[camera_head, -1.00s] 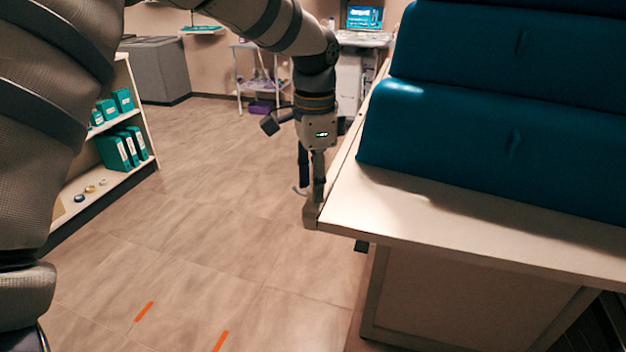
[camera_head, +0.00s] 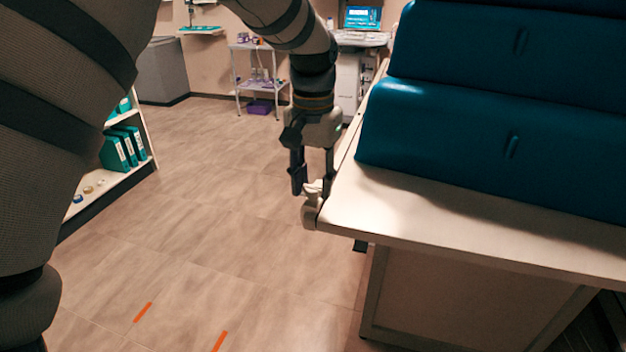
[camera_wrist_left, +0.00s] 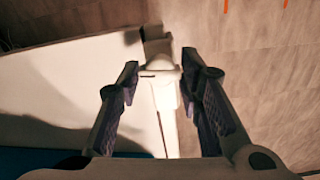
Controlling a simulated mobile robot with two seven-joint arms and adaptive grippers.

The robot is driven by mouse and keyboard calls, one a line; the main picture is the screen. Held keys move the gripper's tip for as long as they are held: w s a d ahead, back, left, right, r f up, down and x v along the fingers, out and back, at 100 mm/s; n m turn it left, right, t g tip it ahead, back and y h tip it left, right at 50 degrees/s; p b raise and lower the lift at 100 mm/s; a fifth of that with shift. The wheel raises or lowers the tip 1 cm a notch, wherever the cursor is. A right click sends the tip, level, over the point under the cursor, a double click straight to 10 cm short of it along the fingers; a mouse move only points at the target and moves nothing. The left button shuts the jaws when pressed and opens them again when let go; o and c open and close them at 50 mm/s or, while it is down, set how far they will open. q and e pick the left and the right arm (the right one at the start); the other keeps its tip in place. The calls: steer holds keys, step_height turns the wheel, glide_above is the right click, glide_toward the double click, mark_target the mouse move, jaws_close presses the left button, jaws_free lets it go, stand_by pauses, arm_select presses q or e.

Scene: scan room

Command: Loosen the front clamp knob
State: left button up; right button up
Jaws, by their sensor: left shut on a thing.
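The fingers hide part of the knob's sides. My right gripper is in neither view.
Blue padded cushions (camera_head: 480,140) lie on the table close to the right of my gripper. A shelf with teal binders (camera_head: 122,146) stands at the left. A trolley (camera_head: 258,80) is at the back. The floor (camera_head: 210,230) between is clear, with orange marks.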

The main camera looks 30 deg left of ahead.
mark_target(313, 187)
arm_select(q)
steer(key=shift+n, duration=0.6)
steer(key=shift+f, duration=0.1)
steer(key=o, duration=1.2)
steer(key=shift+c, duration=0.2)
step_height(313, 187, up, 12)
